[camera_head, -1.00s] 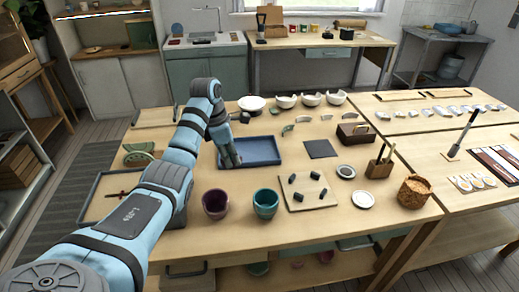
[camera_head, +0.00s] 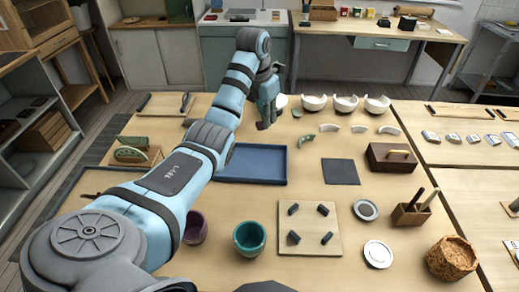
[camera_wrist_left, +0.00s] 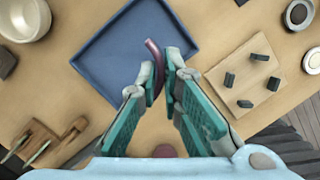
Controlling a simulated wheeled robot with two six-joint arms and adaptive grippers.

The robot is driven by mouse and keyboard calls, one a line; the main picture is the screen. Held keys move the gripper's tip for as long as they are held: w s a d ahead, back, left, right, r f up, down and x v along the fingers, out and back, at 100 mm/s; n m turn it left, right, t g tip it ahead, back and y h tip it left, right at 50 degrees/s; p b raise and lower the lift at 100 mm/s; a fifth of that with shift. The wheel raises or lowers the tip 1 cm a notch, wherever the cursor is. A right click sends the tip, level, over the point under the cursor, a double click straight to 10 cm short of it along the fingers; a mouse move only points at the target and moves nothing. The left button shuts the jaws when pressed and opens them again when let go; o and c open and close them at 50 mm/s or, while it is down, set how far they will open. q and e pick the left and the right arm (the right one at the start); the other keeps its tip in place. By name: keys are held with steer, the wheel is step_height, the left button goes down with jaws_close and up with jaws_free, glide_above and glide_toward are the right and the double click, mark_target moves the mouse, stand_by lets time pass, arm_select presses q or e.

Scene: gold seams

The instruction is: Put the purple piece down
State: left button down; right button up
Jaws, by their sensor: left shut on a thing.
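My left gripper (camera_head: 264,118) is shut on the purple piece (camera_wrist_left: 155,68), a thin curved shard held between the teal fingers in the wrist view. In the head view only a small part of the piece (camera_head: 262,126) shows under the fingertips. The fingers (camera_wrist_left: 161,80) appear raised above the table. In the head view they show beyond the far edge of the blue tray (camera_head: 283,182). In the wrist view the tray (camera_wrist_left: 97,75) shows behind the piece and looks empty. My right gripper is not in view.
A purple cup (camera_head: 195,228) and a teal cup (camera_head: 249,238) stand in front of the tray. White bowls (camera_head: 313,103) and curved shards (camera_head: 330,128) lie at the back. A dark square mat (camera_head: 340,171) and a board with dark blocks (camera_head: 309,218) are to the right.

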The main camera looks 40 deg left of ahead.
arm_select(q)
steer(key=b+x, duration=0.1)
steer(key=x, duration=0.3)
steer(key=s+b+x, duration=0.1)
steer(key=x, duration=0.4)
steer(key=s+b+x, duration=0.1)
steer(key=x, duration=0.4)
steer(key=shift+d+f, duration=0.2)
steer(key=shift+d, duration=0.2)
steer(key=f, duration=0.2)
steer(key=s+f+b, duration=0.1)
steer(key=f, duration=0.1)
steer(key=shift+w+f, duration=0.1)
steer(key=shift+w, duration=0.05)
steer(key=shift+f, duration=0.2)
steer(key=c, duration=1.8)
jaws_free()
steer(key=shift+o, duration=0.2)
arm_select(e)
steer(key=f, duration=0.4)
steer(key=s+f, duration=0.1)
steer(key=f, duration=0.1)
arm_select(q)
steer(key=shift+r, duration=0.1)
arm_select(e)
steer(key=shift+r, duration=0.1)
